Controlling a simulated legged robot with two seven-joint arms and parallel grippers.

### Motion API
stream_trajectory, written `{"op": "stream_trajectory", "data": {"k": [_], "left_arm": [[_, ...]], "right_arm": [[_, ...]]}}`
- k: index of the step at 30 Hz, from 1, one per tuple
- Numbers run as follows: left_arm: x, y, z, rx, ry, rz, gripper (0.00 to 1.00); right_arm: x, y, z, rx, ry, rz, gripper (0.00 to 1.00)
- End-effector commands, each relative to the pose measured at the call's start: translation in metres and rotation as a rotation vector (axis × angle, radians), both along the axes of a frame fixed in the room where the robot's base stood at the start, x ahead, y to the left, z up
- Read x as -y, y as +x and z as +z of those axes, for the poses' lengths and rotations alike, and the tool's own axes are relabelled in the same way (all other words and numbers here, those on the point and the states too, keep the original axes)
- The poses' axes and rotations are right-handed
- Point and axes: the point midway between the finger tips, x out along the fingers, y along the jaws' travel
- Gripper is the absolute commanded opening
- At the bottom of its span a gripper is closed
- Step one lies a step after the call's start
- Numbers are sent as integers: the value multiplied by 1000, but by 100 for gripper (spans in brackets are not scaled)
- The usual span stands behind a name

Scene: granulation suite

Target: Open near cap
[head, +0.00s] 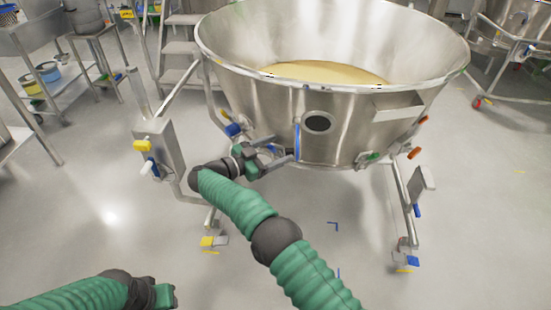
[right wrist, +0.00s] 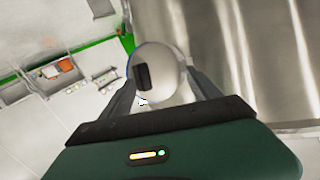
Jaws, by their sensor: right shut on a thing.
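A large steel bowl (head: 345,50) on a wheeled frame holds pale yellow material. A round, pale metallic cap (right wrist: 172,88) with a dark slot and a thin blue edge shows in the right wrist view. It sits between the two dark fingers of my right gripper (right wrist: 163,97), which is shut on it. In the head view my right gripper (head: 280,154) is at the lower left of the bowl, beside its steel wall; I cannot make out the cap there. My left gripper (head: 166,295) is low at the left, over the floor, its jaws unclear.
A dark round port (head: 318,123) and a blue strip (head: 297,142) are on the bowl's front. A steel box with a yellow knob (head: 142,145) stands left of the bowl. Frame legs end in casters (head: 405,255). Open floor (head: 100,215) lies at the left.

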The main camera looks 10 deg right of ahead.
Motion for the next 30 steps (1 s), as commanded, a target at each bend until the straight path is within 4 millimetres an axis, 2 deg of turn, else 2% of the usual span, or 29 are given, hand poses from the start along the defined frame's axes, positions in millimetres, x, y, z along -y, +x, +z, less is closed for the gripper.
{"op": "stream_trajectory", "data": {"k": [1,4,5,6,14,22,25,30], "left_arm": [[0,0,9,0,0,0,36],[0,0,22,0,0,0,36],[0,0,19,1,0,0,36],[0,0,21,0,0,0,36],[0,0,37,0,0,0,36],[0,0,52,0,0,0,36],[0,0,55,0,0,0,36],[0,0,55,0,0,0,36]], "right_arm": [[3,4,26,25,-13,7,40],[1,2,53,25,-10,1,45],[-1,-2,47,18,-13,3,44],[-2,-8,46,16,-13,3,38],[-16,-60,48,10,-13,5,38],[-32,-131,51,11,-12,4,38],[-36,-147,50,9,-10,3,38],[-37,-157,50,10,-11,1,38]]}}
